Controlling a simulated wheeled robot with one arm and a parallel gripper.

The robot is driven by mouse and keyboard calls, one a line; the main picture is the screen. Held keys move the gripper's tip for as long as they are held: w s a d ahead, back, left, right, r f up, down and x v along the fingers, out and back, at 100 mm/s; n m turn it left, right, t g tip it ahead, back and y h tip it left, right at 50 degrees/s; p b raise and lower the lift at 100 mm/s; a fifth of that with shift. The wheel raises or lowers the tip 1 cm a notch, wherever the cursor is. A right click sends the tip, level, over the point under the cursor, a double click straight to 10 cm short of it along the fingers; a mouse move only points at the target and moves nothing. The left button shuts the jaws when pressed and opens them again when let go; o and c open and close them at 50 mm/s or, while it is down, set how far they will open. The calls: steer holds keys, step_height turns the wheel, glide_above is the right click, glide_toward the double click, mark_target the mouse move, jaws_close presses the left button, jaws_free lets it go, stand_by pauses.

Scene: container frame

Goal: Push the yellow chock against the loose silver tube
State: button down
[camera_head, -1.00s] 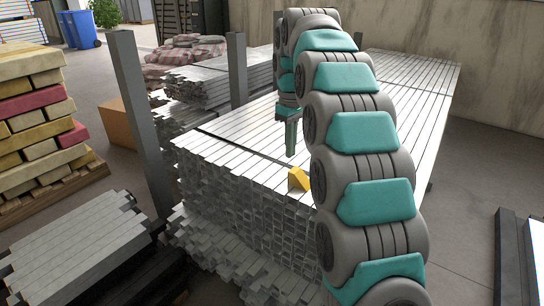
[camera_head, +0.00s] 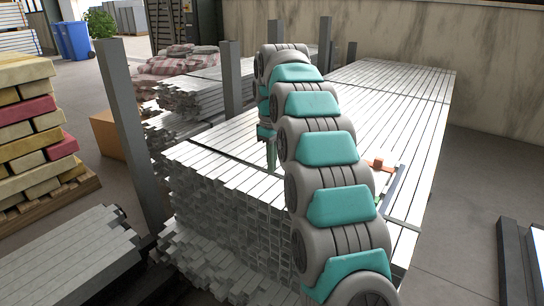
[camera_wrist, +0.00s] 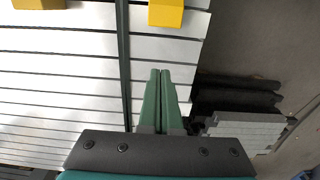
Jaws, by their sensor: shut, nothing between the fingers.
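In the wrist view a yellow chock (camera_wrist: 166,12) lies on the silver tubes near their ends, cut off by the top edge. A second yellow block (camera_wrist: 40,4) shows at the top left corner. My gripper (camera_wrist: 161,72) is shut and empty, over the tubes near their cut ends, apart from both yellow pieces. In the head view my gripper (camera_head: 271,170) points down at the near part of the tube stack (camera_head: 222,155); no yellow chock shows there, and my arm covers part of the stack. I cannot single out which tube is the loose one.
A dark strap (camera_wrist: 124,60) crosses the tubes beside my gripper. An orange-red item (camera_head: 380,163) and a dark bar (camera_head: 394,192) lie on the stack right of my arm. Grey upright posts (camera_head: 231,80) stand along the left side. Open floor (camera_head: 475,185) lies to the right.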

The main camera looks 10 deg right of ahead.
step_height(320, 180, down, 4)
steer(key=shift+r, duration=0.2)
steer(key=shift+s+d+f, duration=0.2)
steer(key=shift+s+f, duration=0.05)
steer(key=shift+s+d+r, duration=0.1)
steer(key=shift+s+d, duration=1.05)
steer(key=shift+d, duration=0.05)
steer(key=s+d, duration=0.5)
steer(key=shift+s+d, duration=0.15)
steer(key=shift+s, duration=0.05)
